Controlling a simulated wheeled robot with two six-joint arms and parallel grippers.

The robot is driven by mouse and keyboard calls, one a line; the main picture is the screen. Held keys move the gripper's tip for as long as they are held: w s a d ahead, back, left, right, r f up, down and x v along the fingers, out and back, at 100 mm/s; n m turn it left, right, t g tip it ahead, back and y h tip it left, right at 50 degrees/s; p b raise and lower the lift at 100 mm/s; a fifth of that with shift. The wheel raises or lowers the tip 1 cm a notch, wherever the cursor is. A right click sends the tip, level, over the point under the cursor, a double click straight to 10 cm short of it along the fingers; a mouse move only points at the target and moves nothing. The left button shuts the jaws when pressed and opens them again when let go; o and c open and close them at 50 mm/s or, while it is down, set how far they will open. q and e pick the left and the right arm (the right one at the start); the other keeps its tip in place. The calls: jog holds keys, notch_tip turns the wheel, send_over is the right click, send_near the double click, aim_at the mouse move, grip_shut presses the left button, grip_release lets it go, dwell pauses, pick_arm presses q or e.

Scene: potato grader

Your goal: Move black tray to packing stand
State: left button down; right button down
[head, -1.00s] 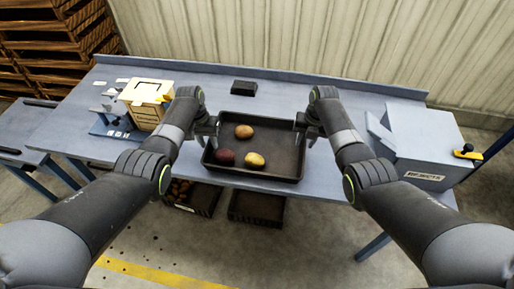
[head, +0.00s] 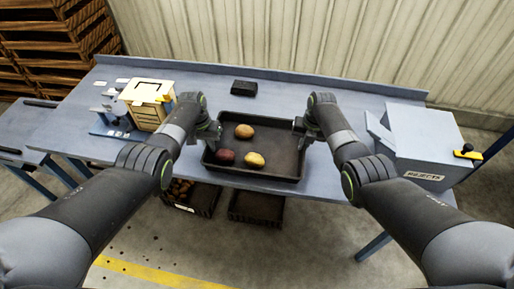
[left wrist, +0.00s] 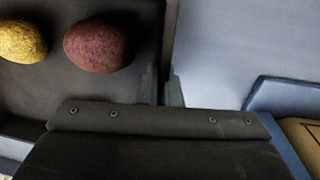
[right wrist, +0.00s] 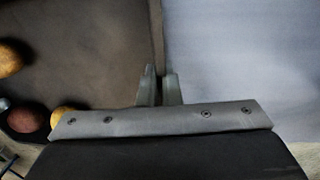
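The black tray (head: 272,172) lies on the blue-grey table near its front edge, holding a brown potato (head: 244,131), a dark red potato (head: 225,156) and a yellow potato (head: 254,160). My left gripper (head: 212,136) is at the tray's left wall; in the left wrist view its fingers (left wrist: 161,88) are close together with the wall between them. My right gripper (head: 300,128) is at the right wall; in the right wrist view its fingers (right wrist: 160,88) are on both sides of that wall. A low blue-grey stand (head: 22,150), perhaps the packing stand, is at the far left.
A yellowish box (head: 147,100) stands on the table left of the tray. A small black block (head: 243,87) lies behind it. A grey rejects box (head: 425,140) is at the right. Dark crates (head: 257,207) sit below the table. Stacked wooden pallets (head: 55,45) are at the back left.

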pick_arm(q)
jog(key=shift+w+r, duration=0.1)
jog(key=shift+r, duration=0.05)
pick_arm(e)
jog(key=shift+r, duration=0.15)
